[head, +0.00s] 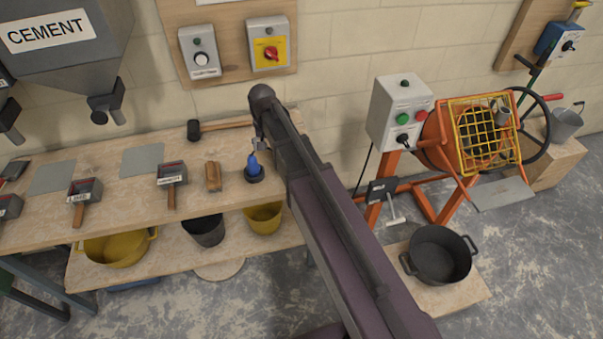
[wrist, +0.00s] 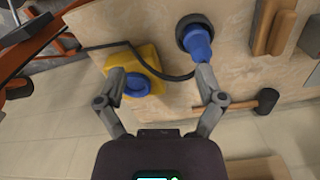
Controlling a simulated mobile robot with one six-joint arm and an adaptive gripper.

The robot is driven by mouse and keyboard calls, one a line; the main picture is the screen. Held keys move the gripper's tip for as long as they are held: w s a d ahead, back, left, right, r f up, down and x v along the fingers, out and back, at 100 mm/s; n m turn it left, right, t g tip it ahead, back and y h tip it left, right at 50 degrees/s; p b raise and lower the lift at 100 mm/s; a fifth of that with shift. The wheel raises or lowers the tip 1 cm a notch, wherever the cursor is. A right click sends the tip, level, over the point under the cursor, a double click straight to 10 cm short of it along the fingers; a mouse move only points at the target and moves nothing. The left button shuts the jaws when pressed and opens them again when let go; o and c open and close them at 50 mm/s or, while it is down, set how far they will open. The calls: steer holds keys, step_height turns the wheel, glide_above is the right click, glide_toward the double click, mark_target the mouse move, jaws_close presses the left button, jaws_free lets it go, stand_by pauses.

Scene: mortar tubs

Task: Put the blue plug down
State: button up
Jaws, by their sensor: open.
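The blue plug (head: 254,166) stands on a dark round base on the wooden bench, under my gripper (head: 262,144). In the wrist view the blue plug (wrist: 198,42) is at the top, its dark base (wrist: 181,30) around its far end. My gripper (wrist: 160,72) is open, with its fingers wide apart. The right fingertip overlaps the plug's near end in the picture; I cannot tell if they touch. The space between the fingers holds nothing gripped. A yellow box with a blue round socket (wrist: 137,85) lies behind the left finger; my arm hides it in the head view.
A black cable (wrist: 172,77) runs across the bench near the plug. A mallet (head: 194,129) lies behind, and a wooden float (head: 213,176) lies left of the plug on the bench (head: 110,205). An orange mixer (head: 480,135) and black tub (head: 440,255) stand right.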

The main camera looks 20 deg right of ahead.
steer(key=s+d+n, duration=0.1)
steer(key=s+d, duration=0.3)
steer(key=s, duration=0.4)
steer(key=s+d+n, duration=0.1)
steer(key=s+d, duration=0.3)
steer(key=s, duration=0.4)
steer(key=shift+d, duration=0.4)
steer(key=c, duration=0.4)
steer(key=shift+c, duration=0.2)
